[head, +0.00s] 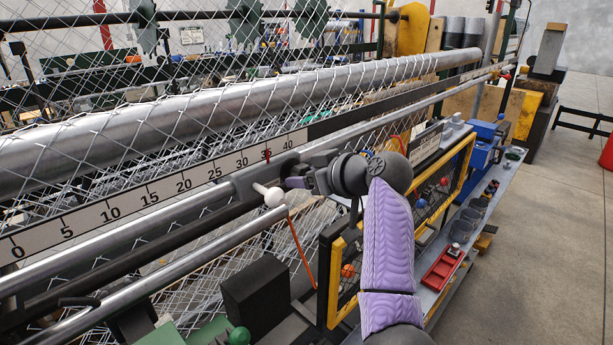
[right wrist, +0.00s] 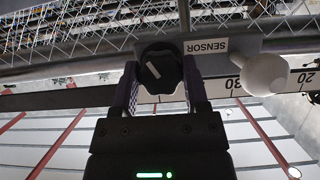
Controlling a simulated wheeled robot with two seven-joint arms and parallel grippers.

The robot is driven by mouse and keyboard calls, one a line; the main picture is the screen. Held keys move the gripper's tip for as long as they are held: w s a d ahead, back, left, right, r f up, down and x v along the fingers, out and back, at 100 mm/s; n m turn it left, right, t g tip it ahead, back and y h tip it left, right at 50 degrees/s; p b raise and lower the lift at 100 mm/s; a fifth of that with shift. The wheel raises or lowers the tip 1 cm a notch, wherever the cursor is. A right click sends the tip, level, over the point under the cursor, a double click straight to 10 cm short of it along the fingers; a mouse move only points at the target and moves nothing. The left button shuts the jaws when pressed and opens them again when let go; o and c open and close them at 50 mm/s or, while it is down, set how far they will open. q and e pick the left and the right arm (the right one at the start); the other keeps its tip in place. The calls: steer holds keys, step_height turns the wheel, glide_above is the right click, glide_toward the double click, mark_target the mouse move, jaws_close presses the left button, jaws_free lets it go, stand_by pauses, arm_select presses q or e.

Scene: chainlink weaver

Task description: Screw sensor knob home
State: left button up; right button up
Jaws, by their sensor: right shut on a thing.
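The sensor knob (right wrist: 160,68) is black and lobed, with a white line on its face, in the right wrist view. It sits beside a label reading SENSOR (right wrist: 206,46) on a dark bracket. My right gripper (right wrist: 160,88) has one purple finger on each side of the knob and is shut on it. In the head view the right gripper (head: 300,180) reaches the rail from the right, and its jaws and wrist hide most of the knob. A white ball (head: 274,197) on a short stem sticks out just left of the gripper. My left gripper is not in view.
A numbered scale (head: 130,203) with a red pointer (head: 267,155) runs along the rail. Chain-link mesh and a thick steel roller (head: 150,122) lie behind. A yellow-framed guard (head: 335,285) and a shelf with a red tray (head: 442,268) stand right. Open floor lies beyond.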

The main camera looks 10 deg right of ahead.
jaws_close()
